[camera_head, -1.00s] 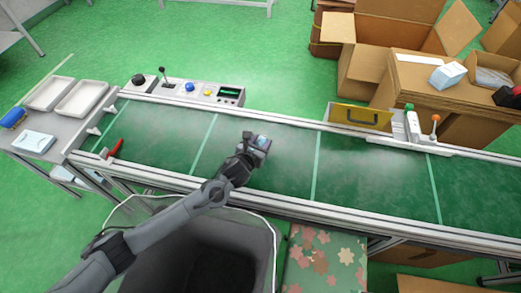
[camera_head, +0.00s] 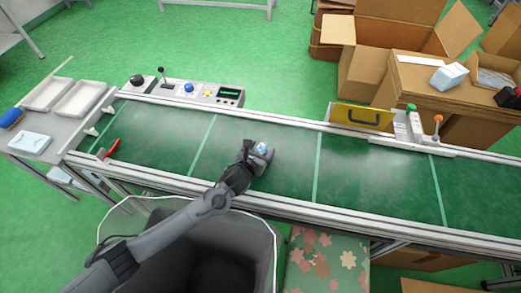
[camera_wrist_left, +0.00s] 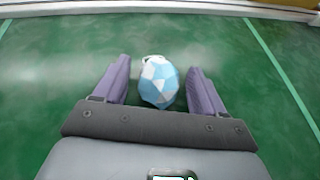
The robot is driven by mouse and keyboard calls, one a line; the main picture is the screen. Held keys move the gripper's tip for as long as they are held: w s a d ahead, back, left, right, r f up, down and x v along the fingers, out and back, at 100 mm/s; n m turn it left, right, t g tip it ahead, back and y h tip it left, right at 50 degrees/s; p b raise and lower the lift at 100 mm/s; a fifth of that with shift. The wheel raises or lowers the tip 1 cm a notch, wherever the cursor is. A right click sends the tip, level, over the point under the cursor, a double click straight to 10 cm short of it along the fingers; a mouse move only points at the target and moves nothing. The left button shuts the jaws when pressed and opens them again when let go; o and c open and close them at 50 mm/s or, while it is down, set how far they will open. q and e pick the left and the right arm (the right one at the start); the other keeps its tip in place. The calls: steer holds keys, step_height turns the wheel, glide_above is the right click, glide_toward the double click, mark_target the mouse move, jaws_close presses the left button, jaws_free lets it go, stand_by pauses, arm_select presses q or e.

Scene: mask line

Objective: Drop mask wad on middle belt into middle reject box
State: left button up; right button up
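The mask wad (camera_head: 262,148), a crumpled light-blue and white ball, lies on the green belt (camera_head: 275,178). My left gripper (camera_head: 259,153) is low over the belt at the wad. In the left wrist view, the wad (camera_wrist_left: 158,84) sits between the two purple-grey fingers of the left gripper (camera_wrist_left: 160,68). The fingers are open, with a gap of belt on each side of the wad. A large dark bin (camera_head: 268,245) with a clear liner stands in front of the belt, below my left arm. I cannot tell whether it is the middle reject box. My right gripper is not in view.
A red-handled tool (camera_head: 112,148) lies at the belt's left end. A control panel (camera_head: 188,91) and a yellow plate (camera_head: 362,117) line the belt's far side. A flower-patterned box top (camera_head: 327,262) is right of the bin. Cardboard boxes (camera_head: 380,50) stand behind.

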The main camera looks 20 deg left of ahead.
arm_select(q)
steer(key=shift+r, duration=0.2)
steer(key=shift+s+r, duration=0.15)
steer(key=shift+s, duration=0.05)
steer(key=shift+o, duration=0.4)
steer(key=p+v, duration=0.4)
steer(key=v, duration=0.6)
steer(key=shift+s+r+p, duration=0.15)
steer(key=shift+s+p, duration=0.05)
steer(key=shift+p, duration=0.15)
steer(key=shift+o, duration=1.3)
steer(key=shift+s+a+r, duration=0.15)
steer(key=shift+s, duration=0.35)
